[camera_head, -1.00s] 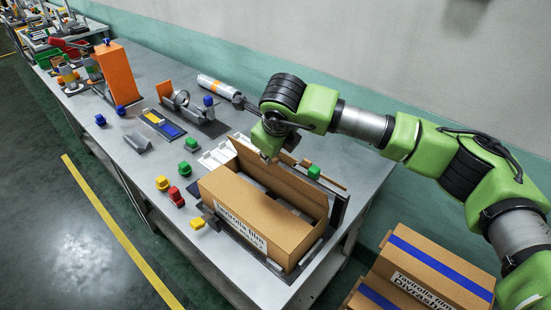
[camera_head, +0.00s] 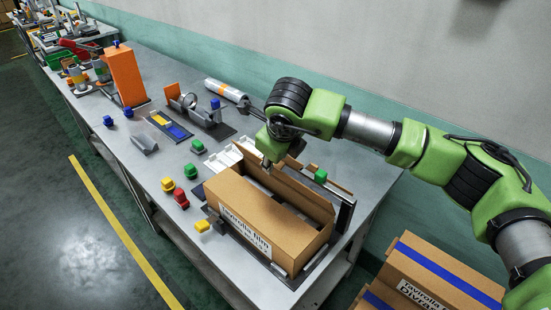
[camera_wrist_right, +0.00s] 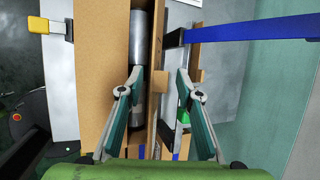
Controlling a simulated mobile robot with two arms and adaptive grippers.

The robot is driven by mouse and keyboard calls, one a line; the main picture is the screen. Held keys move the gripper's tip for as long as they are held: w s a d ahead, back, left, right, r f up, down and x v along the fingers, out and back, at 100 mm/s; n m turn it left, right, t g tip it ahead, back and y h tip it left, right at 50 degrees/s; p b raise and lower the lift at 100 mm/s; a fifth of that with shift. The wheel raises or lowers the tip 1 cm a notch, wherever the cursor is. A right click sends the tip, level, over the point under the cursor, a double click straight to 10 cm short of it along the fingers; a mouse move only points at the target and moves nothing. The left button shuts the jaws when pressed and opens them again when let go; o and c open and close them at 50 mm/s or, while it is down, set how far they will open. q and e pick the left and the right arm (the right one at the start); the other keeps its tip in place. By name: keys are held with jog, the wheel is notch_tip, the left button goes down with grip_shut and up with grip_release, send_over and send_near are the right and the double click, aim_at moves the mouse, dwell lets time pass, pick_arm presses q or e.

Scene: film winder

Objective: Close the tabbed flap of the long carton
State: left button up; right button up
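The long brown carton (camera_head: 255,218) lies on the grey bench with its top open. Its flap (camera_head: 305,195) stands raised along the far side. In the right wrist view the carton wall (camera_wrist_right: 105,50) is left of the opening, and a grey cylindrical roll (camera_wrist_right: 139,65) lies inside. In the head view that gripper (camera_head: 268,160) is at the carton's far left end. My left gripper is out of view.
A dark upright frame (camera_head: 346,214) and a green block (camera_head: 320,176) are behind the carton. Coloured blocks, including a red one (camera_head: 181,199), lie left of it. Closed cartons (camera_head: 430,275) with blue tape stand lower right.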

jog(key=v, duration=1.1)
jog(key=shift+r, duration=0.4)
jog(key=shift+s, duration=0.15)
